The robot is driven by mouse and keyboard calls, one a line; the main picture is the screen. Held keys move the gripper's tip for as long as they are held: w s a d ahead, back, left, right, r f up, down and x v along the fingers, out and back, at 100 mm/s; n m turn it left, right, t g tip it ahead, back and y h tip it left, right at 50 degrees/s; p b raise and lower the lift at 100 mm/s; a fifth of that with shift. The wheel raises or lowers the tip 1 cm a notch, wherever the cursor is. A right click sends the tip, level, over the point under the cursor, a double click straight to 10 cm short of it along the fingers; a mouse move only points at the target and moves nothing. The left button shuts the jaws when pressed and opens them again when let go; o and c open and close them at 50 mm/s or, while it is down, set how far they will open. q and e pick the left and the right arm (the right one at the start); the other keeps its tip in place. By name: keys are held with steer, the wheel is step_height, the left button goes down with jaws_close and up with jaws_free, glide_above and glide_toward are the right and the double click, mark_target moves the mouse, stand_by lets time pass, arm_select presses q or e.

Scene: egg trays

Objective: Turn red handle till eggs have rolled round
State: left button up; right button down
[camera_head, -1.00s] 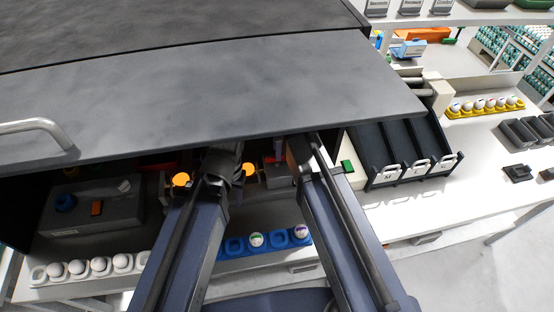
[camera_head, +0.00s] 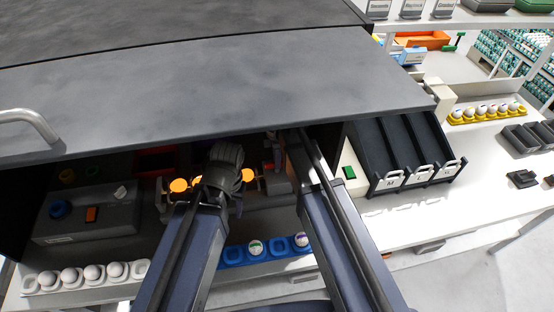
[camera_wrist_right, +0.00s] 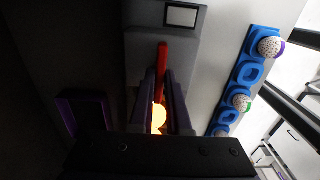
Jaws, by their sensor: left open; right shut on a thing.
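The red handle (camera_wrist_right: 162,57) stands up from a grey housing in the right wrist view. My right gripper (camera_wrist_right: 165,74) is shut on it, one finger on each side. In the head view my right gripper is mostly hidden under the dark hood's front edge. My left gripper (camera_head: 226,165) is open under the hood, left of the right one; its fingertips are hard to make out. Glowing orange eggs show on both sides of it, one at left (camera_head: 179,185) and one at right (camera_head: 250,175). A yellow glow (camera_wrist_right: 158,115) shows between the right fingers.
The dark hood (camera_head: 220,95) overhangs both grippers. A grey control box (camera_head: 85,215) stands at left. A white egg tray (camera_head: 45,283) and a blue egg tray (camera_head: 234,257) lie in front. Black sorting chutes (camera_head: 372,160) stand at right.

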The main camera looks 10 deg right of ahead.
steer(key=shift+m, duration=0.4)
steer(key=m, duration=0.4)
steer(key=shift+m, duration=0.4)
steer(key=m, duration=0.5)
steer(key=shift+m, duration=0.3)
steer(key=m, duration=0.5)
steer(key=shift+m, duration=2.8)
steer(key=c, duration=0.9)
jaws_free()
